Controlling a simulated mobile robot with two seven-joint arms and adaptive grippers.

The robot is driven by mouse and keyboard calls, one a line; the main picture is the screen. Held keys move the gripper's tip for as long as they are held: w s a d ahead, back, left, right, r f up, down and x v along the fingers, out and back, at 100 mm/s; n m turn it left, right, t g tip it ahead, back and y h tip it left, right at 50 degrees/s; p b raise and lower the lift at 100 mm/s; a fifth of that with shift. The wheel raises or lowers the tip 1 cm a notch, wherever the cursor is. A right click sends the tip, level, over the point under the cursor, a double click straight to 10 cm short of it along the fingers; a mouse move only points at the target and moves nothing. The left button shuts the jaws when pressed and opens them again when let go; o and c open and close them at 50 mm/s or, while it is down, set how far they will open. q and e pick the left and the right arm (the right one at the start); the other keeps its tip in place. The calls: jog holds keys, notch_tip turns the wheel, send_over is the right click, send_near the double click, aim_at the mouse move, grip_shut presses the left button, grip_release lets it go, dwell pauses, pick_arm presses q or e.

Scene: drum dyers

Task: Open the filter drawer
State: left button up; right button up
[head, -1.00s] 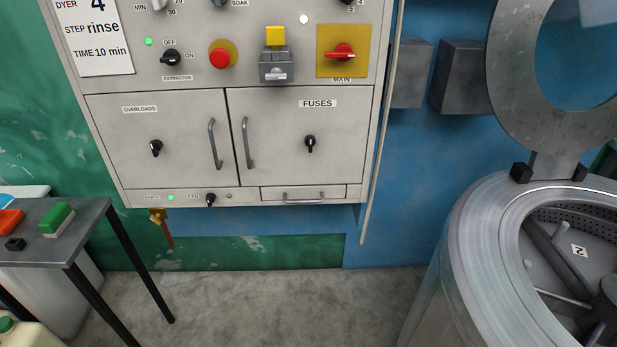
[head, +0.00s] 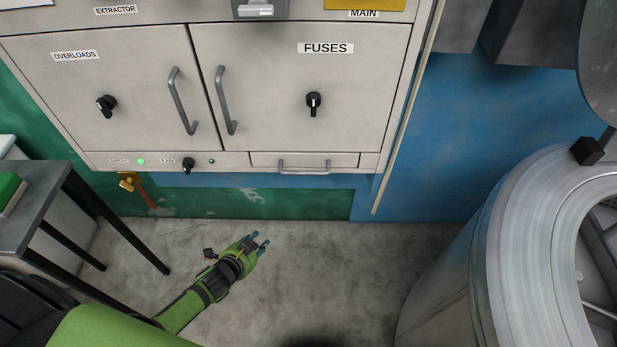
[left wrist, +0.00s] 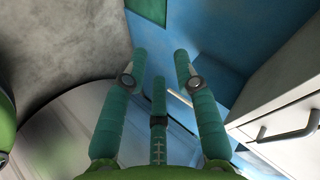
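The small drawer (head: 265,160) is a pale grey front at the cabinet's bottom right edge, below the FUSES door. It looks shut, flush with the cabinet. Its grey bar handle (head: 304,172) runs along its lower part. My left gripper (head: 262,240) is low, below and left of the drawer, apart from it. In the left wrist view its teal fingers (left wrist: 160,62) are spread with nothing between them. A grey handle (left wrist: 290,134) on a pale panel shows there at the right; I cannot tell which handle it is. My right gripper is out of view.
The cabinet has an OVERLOADS door (head: 75,110) and a FUSES door (head: 350,75), both shut. A steel drum machine (head: 510,240) stands at the right. A grey table (head: 45,215) stands at the left. The floor (head: 330,270) between them is clear.

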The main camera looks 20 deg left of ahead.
pick_arm(q)
jog(key=w+d+r+m+t+h, duration=0.2)
jog(key=w+r+m+t, duration=0.15)
jog(key=w+r, duration=0.35)
jog(key=m+h+b, duration=0.1)
jog(key=m+h, duration=0.4)
jog(key=m, duration=0.3)
send_near(307, 174)
jog(key=w+d+f, duration=0.1)
jog(key=w+f, duration=0.1)
jog(key=w, duration=0.1)
jog(key=x, duration=0.7)
jog(key=shift+d+r, duration=0.2)
jog(key=shift+r, duration=0.2)
grip_shut()
